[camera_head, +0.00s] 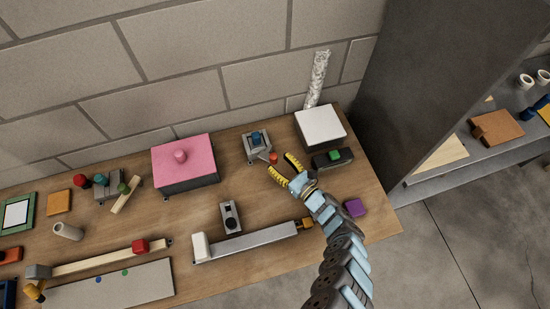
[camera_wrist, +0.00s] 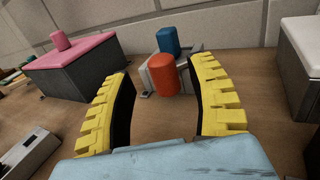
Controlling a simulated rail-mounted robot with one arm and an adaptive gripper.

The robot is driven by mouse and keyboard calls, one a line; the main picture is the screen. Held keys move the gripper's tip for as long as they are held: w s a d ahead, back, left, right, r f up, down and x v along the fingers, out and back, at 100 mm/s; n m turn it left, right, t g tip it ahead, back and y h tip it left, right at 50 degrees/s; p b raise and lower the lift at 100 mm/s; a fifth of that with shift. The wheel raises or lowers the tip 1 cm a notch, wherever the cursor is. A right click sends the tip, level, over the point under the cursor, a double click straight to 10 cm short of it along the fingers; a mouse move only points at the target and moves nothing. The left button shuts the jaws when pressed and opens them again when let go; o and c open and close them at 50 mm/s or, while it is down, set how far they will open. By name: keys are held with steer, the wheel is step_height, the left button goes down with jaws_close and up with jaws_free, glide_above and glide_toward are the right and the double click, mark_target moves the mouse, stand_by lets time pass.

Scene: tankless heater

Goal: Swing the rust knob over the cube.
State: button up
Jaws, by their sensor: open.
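The rust knob (camera_head: 273,158) is a small orange-red upright cylinder beside a grey block (camera_head: 252,147) with a blue knob (camera_head: 257,137) on it. In the wrist view the rust knob (camera_wrist: 163,76) stands in front of the blue knob (camera_wrist: 167,41). My gripper (camera_head: 279,162) is open and empty, its yellow fingertips pointing at the rust knob. In the wrist view the knob shows between my two fingers (camera_wrist: 165,80), without visible contact.
A pink-topped box (camera_head: 184,160) stands left of the grey block, a white-topped box (camera_head: 320,125) to its right. A grey bar (camera_head: 250,241) and a small switch block (camera_head: 231,217) lie nearer the front. Open wood lies left of my gripper.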

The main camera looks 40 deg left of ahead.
steer(key=d, duration=0.2)
steer(key=s+d, duration=0.1)
steer(key=d, duration=0.5)
steer(key=shift+s+d, duration=0.15)
steer(key=shift+s, duration=0.15)
